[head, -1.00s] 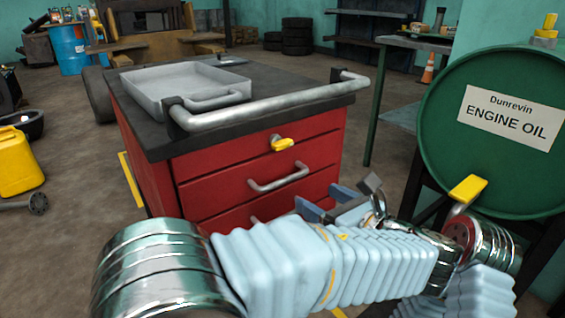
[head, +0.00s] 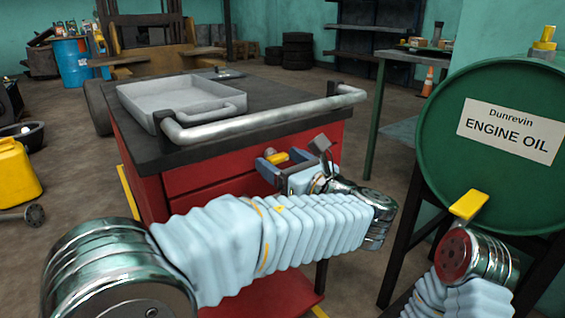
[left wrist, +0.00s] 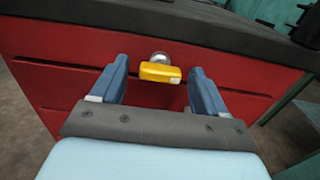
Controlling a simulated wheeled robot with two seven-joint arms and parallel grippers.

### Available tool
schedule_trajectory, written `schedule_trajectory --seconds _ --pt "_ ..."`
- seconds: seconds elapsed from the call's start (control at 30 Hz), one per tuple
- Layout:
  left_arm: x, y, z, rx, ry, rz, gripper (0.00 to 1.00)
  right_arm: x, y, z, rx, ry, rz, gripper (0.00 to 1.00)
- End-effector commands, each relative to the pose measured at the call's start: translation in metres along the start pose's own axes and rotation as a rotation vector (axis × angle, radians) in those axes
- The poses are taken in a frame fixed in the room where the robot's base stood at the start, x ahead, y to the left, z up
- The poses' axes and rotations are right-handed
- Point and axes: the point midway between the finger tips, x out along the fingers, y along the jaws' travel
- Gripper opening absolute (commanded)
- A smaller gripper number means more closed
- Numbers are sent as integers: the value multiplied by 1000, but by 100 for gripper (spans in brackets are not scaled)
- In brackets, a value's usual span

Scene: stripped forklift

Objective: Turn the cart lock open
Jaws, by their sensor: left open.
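The cart lock (left wrist: 160,72) is a yellow key-like handle on a round silver base, on the red upper front of the cart (left wrist: 50,45). Its handle lies about level in the left wrist view. In the head view the lock (head: 278,156) shows as a bit of yellow between my fingers. My left gripper (head: 272,166) is in front of the cart's top drawer. In the left wrist view my left gripper (left wrist: 157,82) is open, with one blue finger on each side of the handle and a gap to each. My right gripper does not show.
A silver push bar (head: 260,120) runs along the cart's top edge, above my left gripper. A grey tray (head: 180,90) sits on the cart top. A green engine oil drum (head: 450,180) on a dark stand is at the right. A yellow can (head: 17,175) stands at the left.

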Motion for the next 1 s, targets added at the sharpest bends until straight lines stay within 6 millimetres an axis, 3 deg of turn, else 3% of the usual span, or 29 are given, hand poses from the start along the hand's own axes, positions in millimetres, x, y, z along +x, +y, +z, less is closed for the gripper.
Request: schedule_trajectory --seconds 0.3,0.67,1.0 --pt "3 0 0 0 0 0 74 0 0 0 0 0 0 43" --pt "3 0 0 0 0 0 19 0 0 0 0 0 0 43" --pt "2 0 -1 -49 1 0 18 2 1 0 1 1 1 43"
